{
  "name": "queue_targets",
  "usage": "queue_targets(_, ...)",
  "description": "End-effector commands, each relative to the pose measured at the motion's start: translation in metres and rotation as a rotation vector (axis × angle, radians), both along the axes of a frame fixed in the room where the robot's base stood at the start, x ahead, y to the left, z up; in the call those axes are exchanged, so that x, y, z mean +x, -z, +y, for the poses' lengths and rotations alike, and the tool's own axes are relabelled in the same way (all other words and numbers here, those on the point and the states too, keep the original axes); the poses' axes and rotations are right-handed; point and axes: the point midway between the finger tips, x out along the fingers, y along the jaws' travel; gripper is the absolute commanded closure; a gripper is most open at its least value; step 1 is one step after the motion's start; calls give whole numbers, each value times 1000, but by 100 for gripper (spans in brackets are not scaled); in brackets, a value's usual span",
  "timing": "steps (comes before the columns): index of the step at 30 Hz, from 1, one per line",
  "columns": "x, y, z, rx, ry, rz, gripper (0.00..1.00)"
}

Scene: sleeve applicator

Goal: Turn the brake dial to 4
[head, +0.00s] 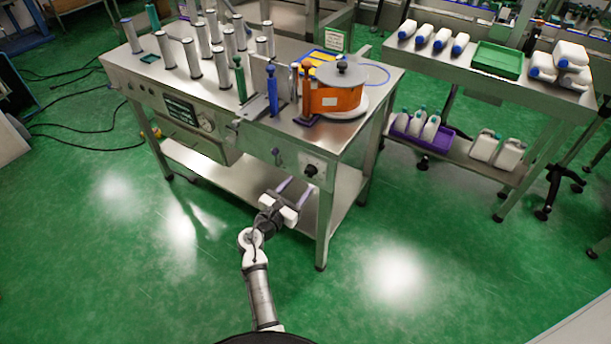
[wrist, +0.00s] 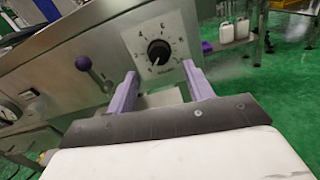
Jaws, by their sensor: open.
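The brake dial is a black knob (wrist: 159,53) on a pale square plate with a ring of numbers, set in the steel front panel. In the head view the dial (head: 311,170) is near the right end of the table's front. Its exact setting is too small to read surely. My gripper (head: 292,190) is below and in front of the dial, with its two purple fingers apart and empty. In the wrist view the fingers (wrist: 163,84) stand on either side below the knob, not touching it.
A purple-knobbed lever (wrist: 84,64) sticks out of the panel left of the dial. The steel table (head: 190,95) carries several upright cylinders and an orange reel (head: 335,95). Its lower shelf (head: 215,172) lies under the panel. Green floor is clear around my arm.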

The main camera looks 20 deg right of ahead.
Motion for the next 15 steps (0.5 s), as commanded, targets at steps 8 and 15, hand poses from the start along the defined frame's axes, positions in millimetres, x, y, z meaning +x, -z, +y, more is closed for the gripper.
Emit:
queue_targets(8,28,-1,-35,1,0,-1,48)
queue_targets(15,34,0,-43,1,-1,-2,48)
